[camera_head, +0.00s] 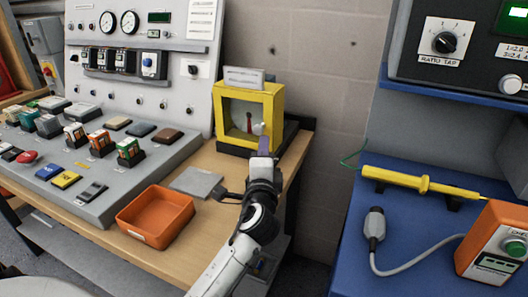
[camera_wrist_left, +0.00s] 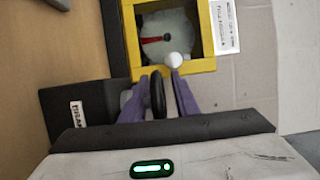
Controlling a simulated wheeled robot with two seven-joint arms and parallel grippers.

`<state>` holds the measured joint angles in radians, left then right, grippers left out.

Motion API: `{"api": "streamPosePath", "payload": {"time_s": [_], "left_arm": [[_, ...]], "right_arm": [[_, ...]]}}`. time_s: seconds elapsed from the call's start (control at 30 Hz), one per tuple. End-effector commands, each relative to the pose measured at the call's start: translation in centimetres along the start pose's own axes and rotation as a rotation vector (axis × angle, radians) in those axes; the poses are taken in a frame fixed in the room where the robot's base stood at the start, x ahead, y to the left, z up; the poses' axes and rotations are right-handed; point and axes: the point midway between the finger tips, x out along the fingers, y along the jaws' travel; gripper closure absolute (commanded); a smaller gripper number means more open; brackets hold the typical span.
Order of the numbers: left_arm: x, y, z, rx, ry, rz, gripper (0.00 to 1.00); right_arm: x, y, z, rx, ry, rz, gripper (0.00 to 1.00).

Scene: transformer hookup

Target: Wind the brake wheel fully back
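A yellow open-fronted box (camera_head: 221,108) stands at the back right of the wooden bench; its frame also fills the top of the left wrist view (camera_wrist_left: 135,45). Inside is a pale round face with a red pointer (camera_wrist_left: 156,39). A white ball knob (camera_wrist_left: 174,60) shows at the box's lower edge. A black rounded part (camera_wrist_left: 158,95), seen edge-on, likely the brake wheel, lies between the purple fingers of my left gripper (camera_wrist_left: 162,90). The fingers are apart, with narrow gaps beside the black part; firm contact does not show. In the head view the left gripper (camera_head: 263,145) is before the box.
An orange tray (camera_head: 157,215) and a grey plate (camera_head: 197,182) lie on the bench, left of my arm. A grey panel with gauges (camera_head: 118,22) stands behind. On the blue bench at right are a yellow probe (camera_head: 420,182) and an orange tester (camera_head: 494,245).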

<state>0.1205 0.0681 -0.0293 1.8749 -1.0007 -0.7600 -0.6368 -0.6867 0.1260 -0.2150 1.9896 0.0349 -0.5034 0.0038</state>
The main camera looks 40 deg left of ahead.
Motion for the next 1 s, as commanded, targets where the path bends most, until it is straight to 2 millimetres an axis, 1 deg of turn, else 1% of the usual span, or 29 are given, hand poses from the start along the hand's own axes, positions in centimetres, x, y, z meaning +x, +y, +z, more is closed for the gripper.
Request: {"api": "streamPosePath", "payload": {"time_s": [0.07,0.17,0.4,0.53,0.7,1.0], "left_arm": [[-0.2,0.0,0.0,0.0,0.001,0.0,0.72],[-1.2,0.1,-0.1,-0.001,0.002,0.001,0.72],[-5.3,0.1,0.0,-0.002,0.001,0.003,0.72],[-6.8,0.1,0.0,-0.001,0.001,0.001,0.72],[-7.5,0.0,0.0,0.0,0.0,0.0,0.72],[-7.5,0.0,0.0,0.0,0.0,0.0,0.72]], "right_arm": [[0.0,0.0,0.1,0.0,-0.001,0.0,1.0],[0.1,0.0,0.1,0.0,-0.001,0.0,1.0],[0.2,0.0,0.2,0.0,-0.001,0.0,1.0],[0.2,0.0,0.0,-0.001,0.002,0.0,1.0],[0.1,0.0,-0.3,-0.002,0.009,0.0,1.0],[0.1,0.0,-0.3,-0.002,0.008,-0.001,1.0]]}}
